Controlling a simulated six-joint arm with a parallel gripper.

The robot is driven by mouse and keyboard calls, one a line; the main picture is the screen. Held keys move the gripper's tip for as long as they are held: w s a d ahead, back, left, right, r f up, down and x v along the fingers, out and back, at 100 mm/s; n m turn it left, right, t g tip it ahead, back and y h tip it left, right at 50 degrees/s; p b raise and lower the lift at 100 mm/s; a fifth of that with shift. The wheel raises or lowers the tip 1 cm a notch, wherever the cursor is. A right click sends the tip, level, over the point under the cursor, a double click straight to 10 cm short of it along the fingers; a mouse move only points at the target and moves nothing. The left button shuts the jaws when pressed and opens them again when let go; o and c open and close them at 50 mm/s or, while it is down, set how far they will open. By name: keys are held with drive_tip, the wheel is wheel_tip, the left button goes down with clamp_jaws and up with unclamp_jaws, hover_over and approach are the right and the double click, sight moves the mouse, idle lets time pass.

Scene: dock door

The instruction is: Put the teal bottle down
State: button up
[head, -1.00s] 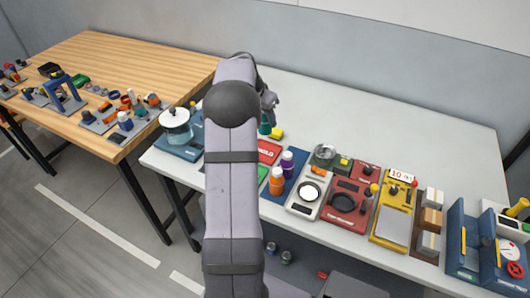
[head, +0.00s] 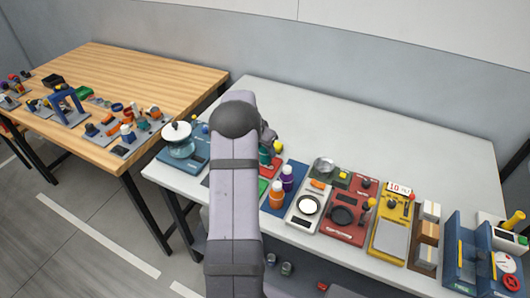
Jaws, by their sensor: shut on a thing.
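The teal bottle (head: 265,157) shows only as a small teal patch in the head view, just right of my arm and below my gripper. My gripper (head: 267,141) is mostly hidden behind my own arm. It is shut on the teal bottle and holds it low over the white table (head: 370,130), by the red board (head: 273,167). Whether the bottle's base touches anything is hidden.
An orange bottle (head: 277,196) and a purple bottle (head: 287,178) stand on a blue board just right. A glass kettle (head: 179,140) stands at the left end. Scales and boards fill the table's front to the right; its back is clear.

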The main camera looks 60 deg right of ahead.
drive_tip(key=shift+f, duration=1)
drive_tip(key=shift+f, duration=0.1)
drive_tip(key=shift+f, duration=0.1)
drive_tip(key=o, duration=1.3)
drive_tip(key=shift+r+p, duration=0.2)
drive_tip(key=shift+p, duration=0.1)
drive_tip(key=b+v, duration=0.3)
drive_tip(key=v, duration=0.9)
drive_tip(key=shift+d+b, duration=0.1)
drive_tip(key=shift+b, duration=0.25)
